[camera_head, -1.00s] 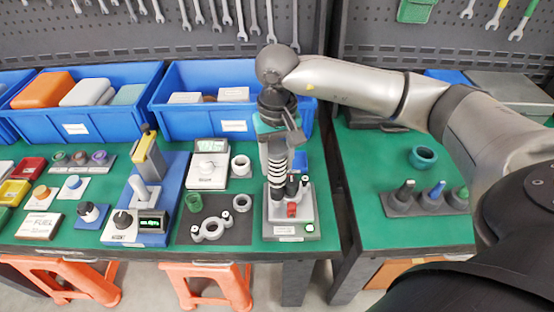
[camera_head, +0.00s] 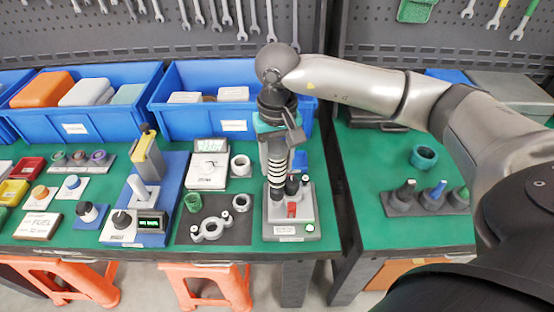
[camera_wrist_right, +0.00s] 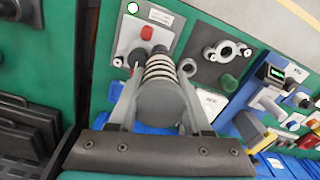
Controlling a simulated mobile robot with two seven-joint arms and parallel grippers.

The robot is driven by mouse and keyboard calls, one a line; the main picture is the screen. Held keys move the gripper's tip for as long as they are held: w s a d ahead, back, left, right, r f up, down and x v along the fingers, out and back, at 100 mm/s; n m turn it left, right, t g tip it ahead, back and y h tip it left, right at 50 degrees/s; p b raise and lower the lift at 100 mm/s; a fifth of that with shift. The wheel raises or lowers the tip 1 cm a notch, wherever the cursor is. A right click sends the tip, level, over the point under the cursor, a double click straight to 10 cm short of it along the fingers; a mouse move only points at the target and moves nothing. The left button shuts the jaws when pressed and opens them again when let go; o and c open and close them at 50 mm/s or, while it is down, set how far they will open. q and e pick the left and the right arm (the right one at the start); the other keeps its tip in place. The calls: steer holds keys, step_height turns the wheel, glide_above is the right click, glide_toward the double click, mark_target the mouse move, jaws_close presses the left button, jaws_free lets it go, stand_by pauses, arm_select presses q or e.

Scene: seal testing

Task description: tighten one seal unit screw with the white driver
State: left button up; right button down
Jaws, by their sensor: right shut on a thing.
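The grey seal unit (camera_head: 275,226) stands at the front right of the main green bench. It has black posts, a red part (camera_head: 292,209) and a light button on top, and it also shows in the wrist view (camera_wrist_right: 160,17). My right gripper (camera_head: 277,174) points down over the unit. My left gripper is not in view.
A white box with a lit display (camera_head: 207,170) stands left of the unit. A dark mat (camera_head: 226,232) holds a grey flanged part (camera_head: 211,230) and rings. Blue bins (camera_head: 204,122) line the back. A stand with several drivers (camera_head: 428,206) is on the right bench, past a gap.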

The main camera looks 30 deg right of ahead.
mark_target(277, 147)
steer(key=shift+f+b, duration=0.15)
steer(key=shift+b, duration=0.45)
stand_by(1.3)
stand_by(0.4)
steer(key=shift+r+p, duration=1.55)
steer(key=shift+r, duration=1.05)
